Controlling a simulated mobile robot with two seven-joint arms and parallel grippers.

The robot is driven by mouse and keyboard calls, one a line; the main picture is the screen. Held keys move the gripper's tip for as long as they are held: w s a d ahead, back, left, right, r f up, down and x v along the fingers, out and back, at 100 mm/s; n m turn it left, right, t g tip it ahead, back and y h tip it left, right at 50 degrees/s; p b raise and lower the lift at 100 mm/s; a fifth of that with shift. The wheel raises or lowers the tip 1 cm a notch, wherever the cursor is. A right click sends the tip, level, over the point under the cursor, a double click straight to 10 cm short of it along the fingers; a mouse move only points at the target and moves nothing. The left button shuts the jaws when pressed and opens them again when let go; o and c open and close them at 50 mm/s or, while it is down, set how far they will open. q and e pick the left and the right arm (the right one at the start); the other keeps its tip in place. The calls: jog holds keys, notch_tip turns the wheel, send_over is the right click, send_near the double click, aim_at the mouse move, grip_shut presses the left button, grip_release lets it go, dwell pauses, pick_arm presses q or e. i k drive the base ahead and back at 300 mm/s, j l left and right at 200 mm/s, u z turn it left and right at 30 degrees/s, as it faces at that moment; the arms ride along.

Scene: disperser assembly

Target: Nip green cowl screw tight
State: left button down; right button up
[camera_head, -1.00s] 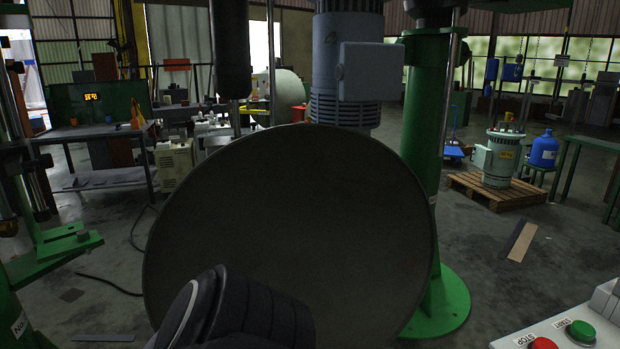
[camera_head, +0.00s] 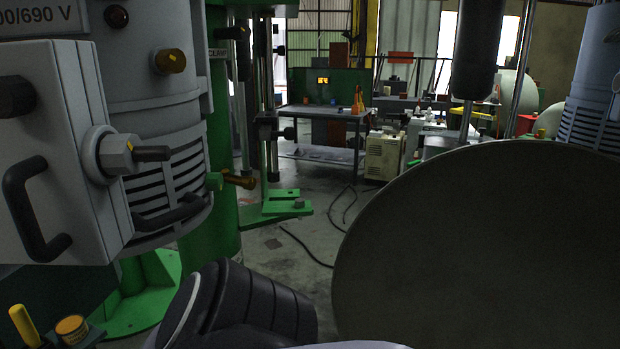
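A large grey motor (camera_head: 150,110) stands close at the left, with a slotted cowl (camera_head: 165,180) around its lower part. Neither of my grippers is in view. A dark, ribbed part of my own arm shows at the bottom middle.
A grey box with black handles (camera_head: 60,160) and a large bolt juts from the motor. A big dark round disc (camera_head: 490,250) fills the lower right. A green stand (camera_head: 275,205) and a workbench (camera_head: 325,115) are behind. Some floor between is clear.

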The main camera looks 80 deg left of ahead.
aim_at(214, 180)
jog(key=i+j+u, duration=0.1)
jog(key=u, duration=3.35)
jog(key=i, duration=0.05)
